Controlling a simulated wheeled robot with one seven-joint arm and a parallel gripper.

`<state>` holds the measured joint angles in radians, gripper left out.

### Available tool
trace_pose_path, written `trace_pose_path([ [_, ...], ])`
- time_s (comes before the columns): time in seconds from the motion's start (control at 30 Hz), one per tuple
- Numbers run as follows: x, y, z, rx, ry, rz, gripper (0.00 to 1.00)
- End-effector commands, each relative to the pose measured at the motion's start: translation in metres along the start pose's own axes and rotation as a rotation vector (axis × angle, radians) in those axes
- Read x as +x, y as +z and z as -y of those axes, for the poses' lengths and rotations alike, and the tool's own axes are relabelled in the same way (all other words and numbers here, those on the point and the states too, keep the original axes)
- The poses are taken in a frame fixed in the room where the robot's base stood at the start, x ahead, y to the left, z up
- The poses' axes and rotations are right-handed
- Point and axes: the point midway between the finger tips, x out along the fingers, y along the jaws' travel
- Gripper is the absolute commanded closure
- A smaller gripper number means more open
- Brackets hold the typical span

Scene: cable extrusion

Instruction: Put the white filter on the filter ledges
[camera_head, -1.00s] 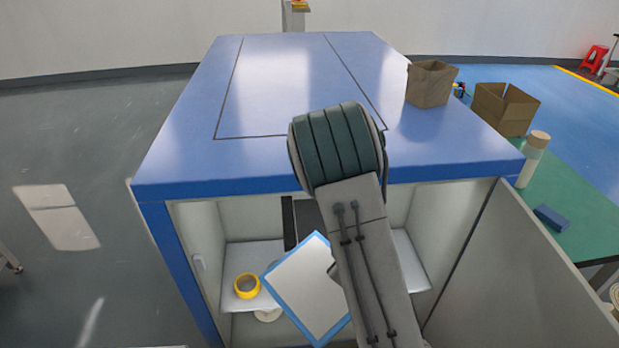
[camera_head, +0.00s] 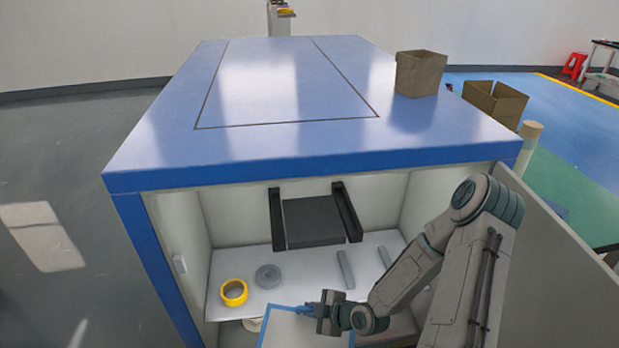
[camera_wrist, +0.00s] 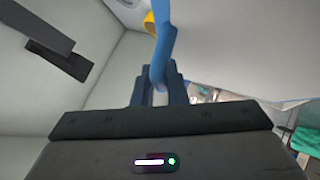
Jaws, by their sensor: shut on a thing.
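The white filter (camera_head: 290,333) has a blue frame and shows at the bottom of the head view, partly cut off by the picture's edge. My gripper (camera_head: 309,310) is shut on its blue edge. In the wrist view the blue frame (camera_wrist: 164,45) runs up from between my gripper's fingers (camera_wrist: 160,88). Two dark ledges (camera_head: 347,212) stand on the back wall inside the cabinet, with a dark block between them. They are above and behind the filter, apart from it. One dark ledge (camera_wrist: 45,35) also shows at the upper left of the wrist view.
A white shelf (camera_head: 310,268) inside the cabinet holds a yellow tape roll (camera_head: 234,292), a grey disc (camera_head: 268,275) and two grey bars (camera_head: 345,268). The blue cabinet top (camera_head: 300,155) overhangs the opening. An open door (camera_head: 560,250) stands at the right.

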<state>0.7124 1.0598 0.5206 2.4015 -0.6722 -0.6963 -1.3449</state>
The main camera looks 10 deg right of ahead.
Motion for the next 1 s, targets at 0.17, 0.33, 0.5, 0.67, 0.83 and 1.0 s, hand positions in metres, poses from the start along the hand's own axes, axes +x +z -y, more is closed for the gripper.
trace_pose_path([
  [0.17,0.003,0.001,-0.029,-0.042,-0.048,-0.042,1.0],
  [0.33,-0.008,0.0,-0.062,-0.068,-0.087,-0.066,1.0],
  [0.5,-0.022,0.002,-0.09,-0.079,-0.109,-0.078,1.0],
  [0.67,-0.04,0.008,-0.115,-0.083,-0.121,-0.083,1.0],
  [0.83,-0.03,-0.001,-0.142,-0.096,-0.136,-0.095,1.0],
  [1.0,-0.018,-0.006,-0.182,-0.112,-0.152,-0.108,1.0],
])
